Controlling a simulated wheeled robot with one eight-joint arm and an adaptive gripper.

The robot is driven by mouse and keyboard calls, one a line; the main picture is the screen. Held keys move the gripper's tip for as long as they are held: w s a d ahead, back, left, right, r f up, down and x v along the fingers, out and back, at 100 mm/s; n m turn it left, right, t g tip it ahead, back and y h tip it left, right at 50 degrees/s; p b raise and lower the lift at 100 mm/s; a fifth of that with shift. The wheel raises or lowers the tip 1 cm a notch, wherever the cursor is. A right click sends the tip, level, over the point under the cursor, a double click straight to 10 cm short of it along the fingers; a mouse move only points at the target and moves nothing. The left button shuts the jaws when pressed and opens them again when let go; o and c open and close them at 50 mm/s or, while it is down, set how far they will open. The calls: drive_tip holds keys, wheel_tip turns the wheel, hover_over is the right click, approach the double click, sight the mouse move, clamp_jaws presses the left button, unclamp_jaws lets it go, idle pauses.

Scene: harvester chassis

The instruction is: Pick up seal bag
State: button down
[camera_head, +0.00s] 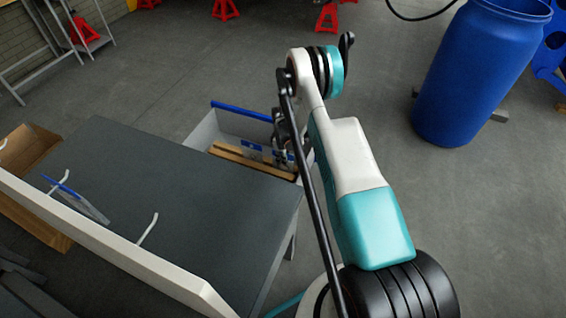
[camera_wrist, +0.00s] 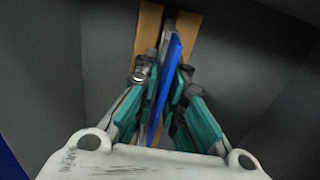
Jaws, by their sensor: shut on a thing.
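A flat seal bag with a bright blue strip (camera_wrist: 160,95) stands edge-on between the fingers of my gripper (camera_wrist: 163,90) in the wrist view. The teal and black fingers are closed on it from both sides. In the head view my gripper (camera_head: 283,150) is low inside a grey bin (camera_head: 203,133), partly hidden by my arm. The blue and pale bag (camera_head: 258,150) shows beside it, above wooden slats (camera_head: 250,163). Whether the bag touches the bin's bottom cannot be told.
A dark-topped table (camera_head: 170,190) stands left of the bin. A white panel with hooks runs along its near side, where another blue-edged clear piece (camera_head: 80,200) hangs. A cardboard box (camera_head: 35,220) is at far left. A blue barrel (camera_head: 480,70) stands at right. Floor between is clear.

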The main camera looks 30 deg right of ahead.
wheel_tip(320, 180, up, 20)
drive_tip(key=p, duration=0.6)
drive_tip(key=shift+p, duration=0.35)
